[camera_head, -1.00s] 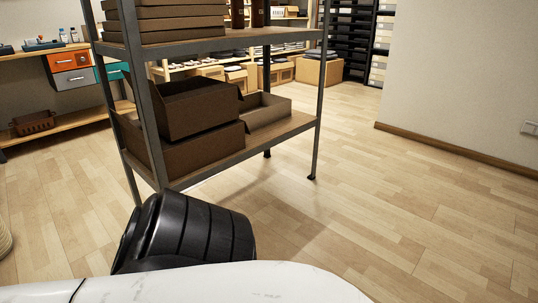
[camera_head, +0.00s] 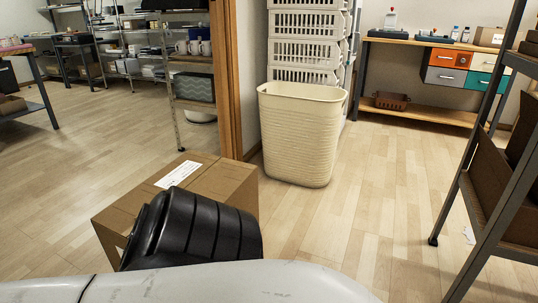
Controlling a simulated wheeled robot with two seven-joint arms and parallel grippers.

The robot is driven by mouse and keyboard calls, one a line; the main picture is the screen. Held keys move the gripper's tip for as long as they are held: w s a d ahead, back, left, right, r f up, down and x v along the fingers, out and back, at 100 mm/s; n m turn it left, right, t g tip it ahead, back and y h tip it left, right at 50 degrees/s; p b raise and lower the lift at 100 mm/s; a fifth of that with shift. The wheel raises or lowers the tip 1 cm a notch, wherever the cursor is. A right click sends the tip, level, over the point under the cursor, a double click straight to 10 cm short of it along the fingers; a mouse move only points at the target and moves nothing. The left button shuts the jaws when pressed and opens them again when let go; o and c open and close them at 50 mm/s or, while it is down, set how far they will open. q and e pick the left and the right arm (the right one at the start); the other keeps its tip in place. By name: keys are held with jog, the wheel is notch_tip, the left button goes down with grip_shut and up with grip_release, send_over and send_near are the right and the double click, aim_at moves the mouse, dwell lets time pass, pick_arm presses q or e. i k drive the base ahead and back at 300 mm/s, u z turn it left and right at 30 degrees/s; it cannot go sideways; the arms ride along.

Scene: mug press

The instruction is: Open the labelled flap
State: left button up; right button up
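A brown cardboard box (camera_head: 217,183) stands on the floor left of centre, beside the wooden door post. A white label (camera_head: 178,174) with small print lies on its top face. The top looks flat, but I cannot make out the flap edges clearly. A black ribbed part and a white part of my own body hide the front lower part of the box. Neither of my grippers shows in the view.
A tall cream basket (camera_head: 303,140) stands on the floor right of the box, before stacked white crates (camera_head: 306,50). A metal rack (camera_head: 470,215) stands at the right edge. Wooden floor (camera_head: 345,225) between basket and rack is clear.

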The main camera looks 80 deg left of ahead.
aim_at(120, 217)
jog(key=u, duration=3.3)
jog(key=k, duration=0.55)
jog(key=u, duration=0.6)
jog(key=i, duration=0.8)
jog(key=u, duration=0.3)
